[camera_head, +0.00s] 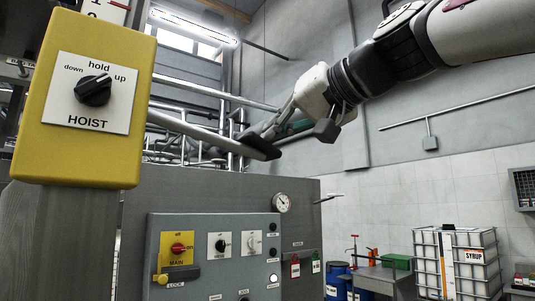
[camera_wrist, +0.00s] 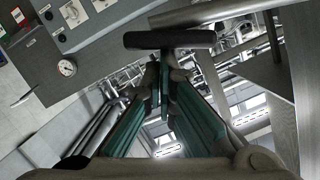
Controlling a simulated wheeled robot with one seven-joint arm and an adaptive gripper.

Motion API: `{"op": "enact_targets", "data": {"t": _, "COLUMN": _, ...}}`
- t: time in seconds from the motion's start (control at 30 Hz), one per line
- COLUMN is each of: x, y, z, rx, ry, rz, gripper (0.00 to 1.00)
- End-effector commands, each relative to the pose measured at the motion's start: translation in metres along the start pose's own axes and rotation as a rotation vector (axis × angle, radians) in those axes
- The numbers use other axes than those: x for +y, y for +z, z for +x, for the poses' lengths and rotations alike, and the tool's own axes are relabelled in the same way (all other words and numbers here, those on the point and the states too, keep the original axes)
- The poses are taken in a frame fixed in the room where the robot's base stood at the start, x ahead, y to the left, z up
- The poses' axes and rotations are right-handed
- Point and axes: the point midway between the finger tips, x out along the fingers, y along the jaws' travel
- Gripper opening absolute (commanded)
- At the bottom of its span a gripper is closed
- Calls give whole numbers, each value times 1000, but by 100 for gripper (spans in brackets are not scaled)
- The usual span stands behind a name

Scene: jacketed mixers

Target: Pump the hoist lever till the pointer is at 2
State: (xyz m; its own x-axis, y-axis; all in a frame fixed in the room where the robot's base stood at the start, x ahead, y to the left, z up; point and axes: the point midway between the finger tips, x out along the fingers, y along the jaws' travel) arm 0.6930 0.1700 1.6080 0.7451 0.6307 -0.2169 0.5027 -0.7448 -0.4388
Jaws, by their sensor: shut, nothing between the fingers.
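The hoist lever is a grey rod (camera_head: 190,127) with a dark grip (camera_head: 259,148) at its right end, slanting down to the right. The dark grip (camera_wrist: 170,40) also lies across the wrist view, just beyond the fingertips. My gripper (camera_head: 275,132) is shut and empty, close to the grip; I cannot tell whether it touches. Its green-padded fingers show in the wrist view (camera_wrist: 164,68). The yellow hoist box (camera_head: 85,150) carries a black selector knob (camera_head: 93,90), turned toward the upper right, near "up". A scale plate (camera_head: 105,9) with a red mark is cut off at the top edge.
A grey control panel (camera_head: 200,275) with switches stands below the lever. A round gauge (camera_head: 282,202) sits to its right on a grey cabinet (camera_head: 165,190). Pipes (camera_head: 185,88) run behind. Blue drums and a syrup tank (camera_head: 473,257) stand at lower right.

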Motion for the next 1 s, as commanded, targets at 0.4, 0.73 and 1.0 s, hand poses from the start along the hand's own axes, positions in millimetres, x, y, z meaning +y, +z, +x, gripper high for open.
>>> {"op": "enact_targets", "data": {"t": 0.4, "x": 7, "y": 18, "z": 5, "rx": -7, "ry": -21, "rz": 83, "gripper": 0}}
{"op": "enact_targets", "data": {"t": 0.73, "x": 7, "y": 19, "z": 6, "rx": -14, "ry": -22, "rz": 83, "gripper": 0}}
{"op": "enact_targets", "data": {"t": 1.0, "x": -3, "y": 7, "z": 2, "rx": -11, "ry": -22, "rz": 83, "gripper": 0}}
